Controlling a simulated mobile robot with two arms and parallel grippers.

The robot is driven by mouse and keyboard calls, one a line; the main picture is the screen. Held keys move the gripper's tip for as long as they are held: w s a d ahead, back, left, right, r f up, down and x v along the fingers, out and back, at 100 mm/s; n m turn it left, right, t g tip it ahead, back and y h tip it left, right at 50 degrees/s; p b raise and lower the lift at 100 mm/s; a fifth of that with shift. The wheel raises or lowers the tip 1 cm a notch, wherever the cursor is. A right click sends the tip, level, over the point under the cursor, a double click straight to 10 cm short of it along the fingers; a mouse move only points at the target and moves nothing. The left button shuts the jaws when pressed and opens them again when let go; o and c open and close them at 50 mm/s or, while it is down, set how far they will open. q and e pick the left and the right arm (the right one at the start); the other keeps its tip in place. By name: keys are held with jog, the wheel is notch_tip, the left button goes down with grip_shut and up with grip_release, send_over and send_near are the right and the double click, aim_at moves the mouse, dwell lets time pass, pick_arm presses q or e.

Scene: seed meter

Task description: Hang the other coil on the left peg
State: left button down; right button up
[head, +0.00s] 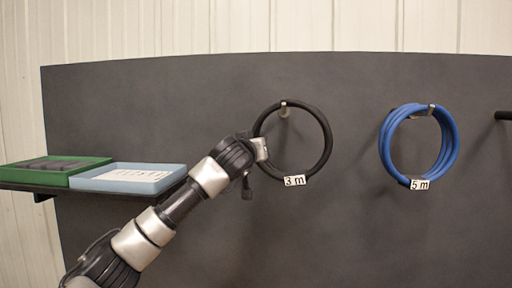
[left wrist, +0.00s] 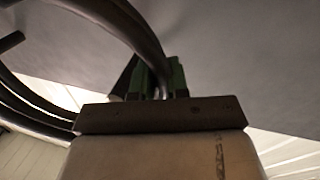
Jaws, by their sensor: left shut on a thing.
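The black coil (head: 328,134) with a "3 m" tag (head: 294,181) is upright in front of the dark board. The left peg (head: 284,110) shows at the top inside of its ring, its tip overlapping the tube; whether the coil's weight rests on it I cannot tell. My left gripper (head: 262,149) is shut on the coil's left side. In the left wrist view, the black tube (left wrist: 148,38) runs between the green finger pads (left wrist: 160,82). The blue coil (head: 452,145) with a "5 m" tag (head: 420,184) hangs on a peg (head: 431,108) further right. My right gripper is not in view.
A bare dark peg (head: 503,115) sticks out at the right edge. The board between the coils is clear.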

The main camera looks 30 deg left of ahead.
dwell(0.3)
pick_arm(q)
jog(key=c, duration=1)
grip_release()
jog(key=shift+c, duration=0.2)
jog(key=shift+s+f, duration=0.1)
jog(key=shift+s+d+b, duration=0.35)
jog(key=shift+s+b, duration=0.15)
jog(key=shift+s, duration=0.1)
jog(key=d+b+v, duration=0.1)
jog(key=b+v, duration=0.2)
jog(key=v, duration=0.5)
jog(key=shift+d, duration=0.3)
